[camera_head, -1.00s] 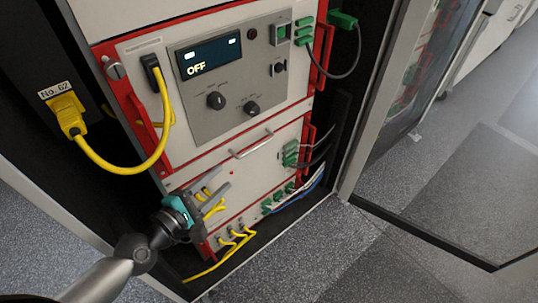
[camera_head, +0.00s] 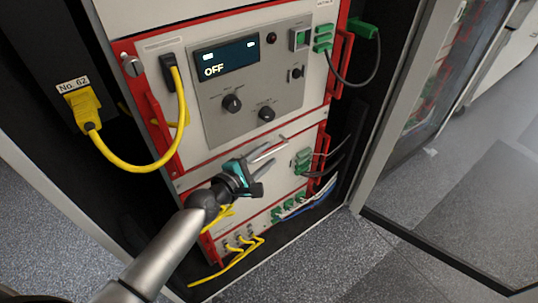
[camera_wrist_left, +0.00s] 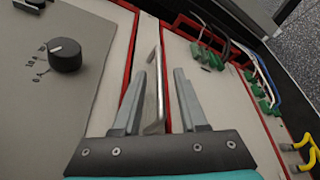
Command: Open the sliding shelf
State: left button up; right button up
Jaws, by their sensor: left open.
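My left gripper (camera_head: 263,173) is open and empty at the handle. In the left wrist view the handle (camera_wrist_left: 158,88) shows as a silver bar between the two grey fingers (camera_wrist_left: 159,72), with gaps on both sides. I cannot tell whether the fingertips reach past the bar. My right gripper is not in view.
The upper unit (camera_head: 248,95) has knobs and a yellow cable (camera_head: 140,166) looping left. Green connectors (camera_head: 304,160) with thin wires sit right of the handle. Yellow cables (camera_head: 240,250) hang below. A glass door (camera_head: 400,150) stands open at right. The floor in front is clear.

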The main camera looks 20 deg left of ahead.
pick_arm(q)
jog(key=shift+x, duration=0.9)
grip_shut()
dwell(0.9)
